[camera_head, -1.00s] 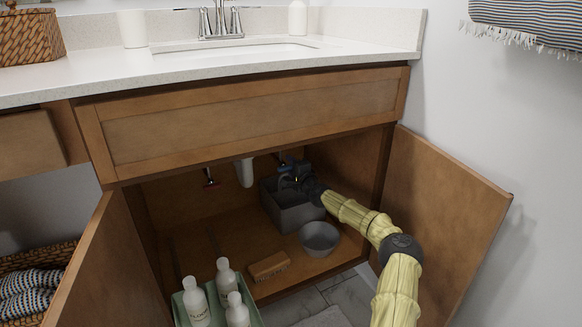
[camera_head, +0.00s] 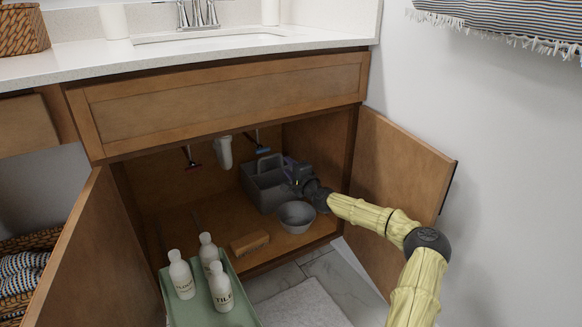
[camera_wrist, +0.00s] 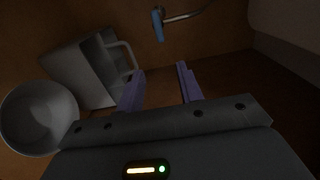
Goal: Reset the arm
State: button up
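My gripper (camera_head: 294,170) is inside the open cabinet under the sink, at the right side of a grey caddy (camera_head: 262,190) with a handle. In the wrist view its two purple fingers (camera_wrist: 160,72) stand apart with nothing between them. The caddy (camera_wrist: 75,75) lies left of the fingers there. My arm reaches in from the right, past the open right door. Whether the gripper touches the caddy, I cannot tell.
A grey bowl (camera_head: 296,217) stands just below my wrist, and a brush (camera_head: 250,242) lies to its left. A green tray (camera_head: 238,293) with white bottles (camera_head: 221,287) is in front. The left door (camera_head: 95,265) and right door (camera_head: 398,190) are open. A blue-handled valve (camera_head: 262,146) is behind.

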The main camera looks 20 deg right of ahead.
dwell(0.4)
jog(key=s+a+r+n+g+y+p, duration=0.1)
jog(key=s+a+n+g+y+p, duration=0.3)
jog(key=a, duration=0.7)
jog(key=s+a+r+n+g+y+p, duration=0.1)
jog(key=a+n+g+p, duration=0.3)
jog(key=a, duration=0.8)
jog(key=s+a+r+n+g+h+p, duration=0.1)
jog(key=s+a+n+g+p, duration=0.2)
jog(key=s, duration=0.4)
jog(key=s+a+r+n+g+h+p, duration=0.1)
jog(key=s+a+n+p, duration=0.25)
jog(key=s, duration=0.35)
jog(key=s+d+r+n+g+h+p, duration=0.1)
jog(key=s+d+r+h+p, duration=0.1)
jog(key=s+r+p, duration=0.35)
jog(key=s+d+r+n+g+h+p, duration=0.1)
jog(key=s+d+r+p, duration=0.15)
jog(key=s+r, duration=0.65)
jog(key=s+d+r+n+g+h+p, duration=0.1)
jog(key=s+d+r+h+p, duration=0.2)
jog(key=s, duration=0.7)
notch_tip(320, 180, up, 39)
jog(key=y+p, duration=0.1)
jog(key=p, duration=3.6)
jog(key=shift+s+p, duration=0.15)
jog(key=shift+p, duration=0.25)
